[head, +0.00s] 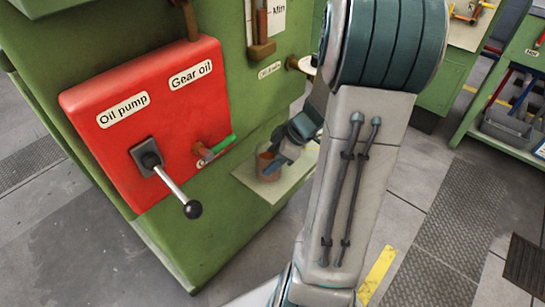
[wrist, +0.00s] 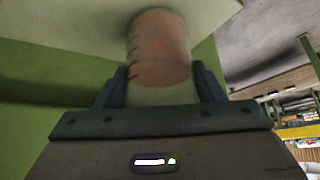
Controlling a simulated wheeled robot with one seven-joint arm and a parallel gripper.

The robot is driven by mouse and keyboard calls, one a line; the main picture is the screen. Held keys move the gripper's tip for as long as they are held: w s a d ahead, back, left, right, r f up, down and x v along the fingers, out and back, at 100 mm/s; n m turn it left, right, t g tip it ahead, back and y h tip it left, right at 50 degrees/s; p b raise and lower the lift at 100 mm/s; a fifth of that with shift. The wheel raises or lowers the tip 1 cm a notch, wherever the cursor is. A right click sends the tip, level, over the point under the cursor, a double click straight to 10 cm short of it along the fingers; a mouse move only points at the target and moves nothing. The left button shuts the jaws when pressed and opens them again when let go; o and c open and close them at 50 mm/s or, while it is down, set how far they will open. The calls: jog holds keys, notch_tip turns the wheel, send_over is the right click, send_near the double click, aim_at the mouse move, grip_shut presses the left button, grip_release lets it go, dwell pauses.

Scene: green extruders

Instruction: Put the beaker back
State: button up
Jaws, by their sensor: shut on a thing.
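The beaker (head: 267,167) is clear, with orange-brown contents, and is at the small pale ledge (head: 292,178) on the green machine's side. In the wrist view the beaker (wrist: 160,52) shows pinkish contents and dark graduation marks, between the two blue fingers of my gripper (wrist: 160,88). My gripper (head: 276,158) is shut on the beaker. The beaker's far end meets or nearly meets the pale ledge surface (wrist: 85,20) in the wrist view; I cannot tell whether it rests on it.
A red panel (head: 120,85) carries "Oil pump" and "Gear oil" labels, a black-knobbed lever (head: 178,190) and a small green-handled valve (head: 218,147). A brass tap (head: 300,64) sticks out above the ledge.

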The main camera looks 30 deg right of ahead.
jog(key=o, duration=1.2)
jog(key=shift+d+r+p, duration=0.2)
jog(key=shift+r+p, duration=0.15)
jog(key=shift+r, duration=0.1)
jog(key=p+v, duration=0.2)
jog(key=v, duration=0.9)
jog(key=shift+s+a+r+m+g+h, duration=0.3)
jog(key=shift+s+a+m+h, duration=0.6)
jog(key=shift+s+a+m, duration=1.4)
jog(key=shift+s+a+r+m+g+h, duration=0.1)
jog(key=shift+s+a+m+g+h, duration=0.75)
jog(key=shift+a, duration=2.65)
jog(key=shift+s+a+r+m+t+h, duration=0.15)
jog(key=shift+s+a+m+h, duration=0.95)
jog(key=shift+a+m, duration=1.5)
jog(key=shift+s+a+r+n, duration=0.15)
jog(key=shift+a+n, duration=0.15)
jog(key=shift+n, duration=0.05)
